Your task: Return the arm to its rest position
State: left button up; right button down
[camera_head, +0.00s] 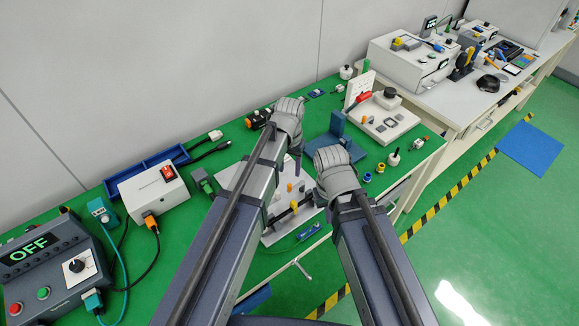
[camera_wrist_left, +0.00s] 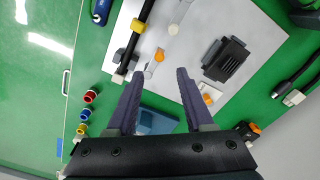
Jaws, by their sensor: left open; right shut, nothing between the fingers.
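My left gripper (camera_wrist_left: 157,74) is open in the left wrist view, with nothing between its two dark fingers. Below it lies a grey plate (camera_wrist_left: 190,65) with small parts on it. In the head view my left gripper (camera_head: 290,118) is over the middle of the green bench, its fingers mostly hidden by its own body. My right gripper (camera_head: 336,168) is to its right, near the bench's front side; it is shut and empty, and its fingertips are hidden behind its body. Both arms reach forward from the bottom of the head view.
Around the grippers on the green bench (camera_head: 165,262) stand a blue bracket (camera_head: 337,124), a white board with parts (camera_head: 382,128), a white switch box (camera_head: 153,192), a blue tray (camera_head: 146,174) and a control panel reading OFF (camera_head: 50,262). Green floor (camera_head: 480,220) at right is mostly clear.

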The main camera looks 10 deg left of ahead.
pick_arm(q)
jog(key=s+m+y, duration=0.1)
jog(key=s, duration=1.4)
jog(key=shift+s+d, duration=0.4)
jog(key=shift+d, duration=0.05)
